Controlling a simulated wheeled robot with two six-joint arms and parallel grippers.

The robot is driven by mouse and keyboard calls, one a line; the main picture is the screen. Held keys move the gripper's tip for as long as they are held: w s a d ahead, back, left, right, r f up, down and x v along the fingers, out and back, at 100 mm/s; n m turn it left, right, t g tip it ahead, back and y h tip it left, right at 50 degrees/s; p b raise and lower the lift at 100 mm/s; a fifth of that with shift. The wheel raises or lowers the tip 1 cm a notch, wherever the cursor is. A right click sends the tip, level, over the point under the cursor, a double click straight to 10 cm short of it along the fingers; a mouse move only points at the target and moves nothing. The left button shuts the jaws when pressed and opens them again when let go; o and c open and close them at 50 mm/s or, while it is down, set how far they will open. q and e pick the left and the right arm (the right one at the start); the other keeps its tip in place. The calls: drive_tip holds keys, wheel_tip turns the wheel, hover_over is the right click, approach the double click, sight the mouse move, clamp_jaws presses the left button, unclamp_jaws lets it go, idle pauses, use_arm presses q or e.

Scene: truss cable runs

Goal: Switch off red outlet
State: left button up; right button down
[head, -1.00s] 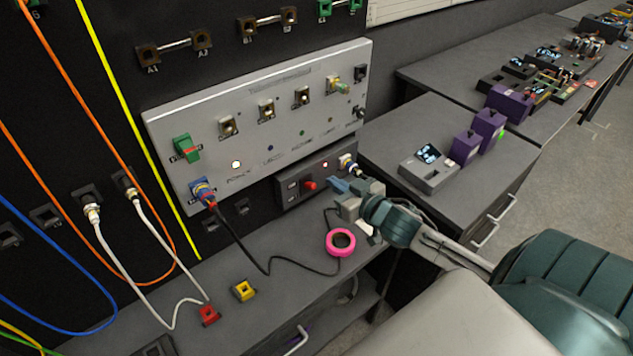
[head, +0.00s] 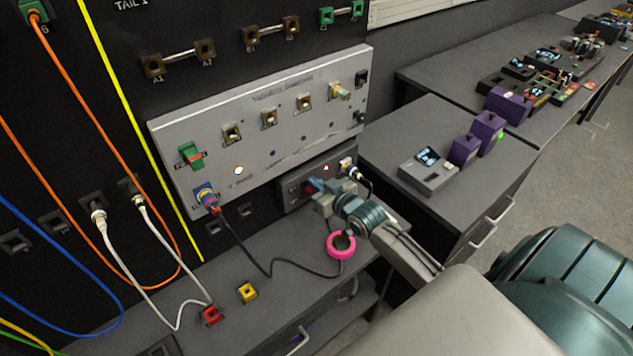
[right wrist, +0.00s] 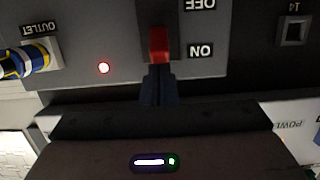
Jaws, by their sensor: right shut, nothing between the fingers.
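The outlet box (head: 293,194) is a dark grey unit below the large silver panel. Its red switch lever (right wrist: 160,45) shows in the right wrist view, upside down, beside the ON label (right wrist: 200,50); the OFF label (right wrist: 198,4) lies farther up. A red light (right wrist: 103,67) glows on the box. The outlet (right wrist: 30,62) has a blue and yellow plug in it. My right gripper (head: 314,186) is shut and empty, its tips right at the lever; in the wrist view the fingers (right wrist: 158,82) overlap its lower end. Contact is unclear. My left gripper is out of view.
A pink tape ring (head: 341,246) lies on the bench below my right wrist, by a black cable (head: 268,272). The silver panel (head: 300,75) stands above. A grey device (head: 428,172) and purple boxes sit on the counter to the right.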

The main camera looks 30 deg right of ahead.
drive_tip(key=shift+s+f, duration=0.2)
drive_tip(key=shift+s, duration=0.2)
drive_tip(key=shift+w, duration=0.1)
drive_tip(key=shift+f, duration=0.15)
